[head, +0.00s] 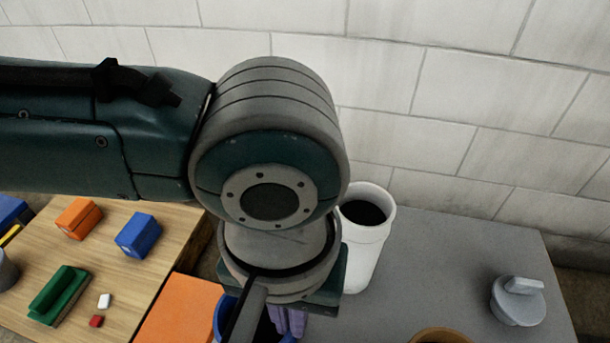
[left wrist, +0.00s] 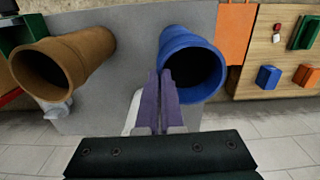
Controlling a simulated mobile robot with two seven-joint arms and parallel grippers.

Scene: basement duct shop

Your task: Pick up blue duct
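The blue duct is an upright, open-ended round pipe; its wide mouth (left wrist: 183,38) shows in the left wrist view, and a bit of its rim (head: 220,318) shows at the bottom of the head view. My left gripper (left wrist: 160,74) has its purple fingers close together at the duct's left rim in the wrist view. They look shut with the thin wall between them, though the contact itself is hidden. The duct appears to stand on the grey table (head: 440,265). In the head view my left arm covers much of it. My right gripper is in neither view.
A white container (head: 366,255) stands close behind my left gripper. A brown duct (left wrist: 85,52) and a grey knobbed part (head: 518,303) are also on the grey table. An orange panel (head: 180,312) and a wooden board with blocks (head: 135,265) lie left. A block wall (head: 440,90) is behind.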

